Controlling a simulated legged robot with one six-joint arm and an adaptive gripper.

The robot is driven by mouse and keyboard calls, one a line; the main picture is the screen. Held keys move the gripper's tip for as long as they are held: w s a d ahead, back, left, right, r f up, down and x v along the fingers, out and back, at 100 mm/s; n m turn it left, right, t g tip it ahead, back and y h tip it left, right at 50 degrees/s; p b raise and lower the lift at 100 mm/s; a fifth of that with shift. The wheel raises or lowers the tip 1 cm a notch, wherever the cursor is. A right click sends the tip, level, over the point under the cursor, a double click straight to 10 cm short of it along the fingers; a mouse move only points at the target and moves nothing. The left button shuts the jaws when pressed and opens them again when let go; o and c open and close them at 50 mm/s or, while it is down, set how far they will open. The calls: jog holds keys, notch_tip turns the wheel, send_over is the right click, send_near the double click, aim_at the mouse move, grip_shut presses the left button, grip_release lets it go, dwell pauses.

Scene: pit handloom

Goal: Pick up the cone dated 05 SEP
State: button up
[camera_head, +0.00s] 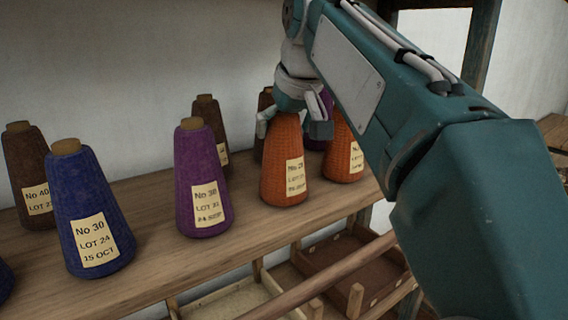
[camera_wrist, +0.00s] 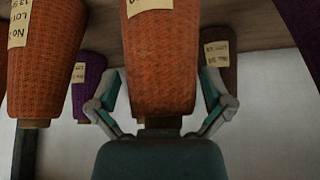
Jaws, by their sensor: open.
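My gripper (camera_head: 293,126) is over the top of an orange cone (camera_head: 283,172), with its fingers apart on either side of the cone's upper part. In the wrist view, which is upside down, the same orange cone (camera_wrist: 160,65) stands between the open fingers (camera_wrist: 160,112), with a gap on each side. Its label's last line is too small to read surely, so I cannot confirm 05 SEP. A second orange cone (camera_head: 343,158) stands right of it, partly hidden by my arm; it also shows in the wrist view (camera_wrist: 45,60), its label cut off.
A purple cone (camera_head: 203,185) has a SEP label with an unclear day. A blue cone (camera_head: 88,215) reads 15 OCT. Brown cones (camera_head: 27,175) (camera_head: 208,125) and another purple cone (camera_wrist: 88,85) stand behind on the wooden shelf (camera_head: 165,262). Wooden trays (camera_head: 330,262) lie below.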

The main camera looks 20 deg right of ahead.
jog(key=shift+w+a+f, duration=0.15)
jog(key=shift+a+f, duration=0.05)
jog(key=c, duration=1)
jog(key=shift+c, duration=0.2)
jog(key=shift+r, duration=0.1)
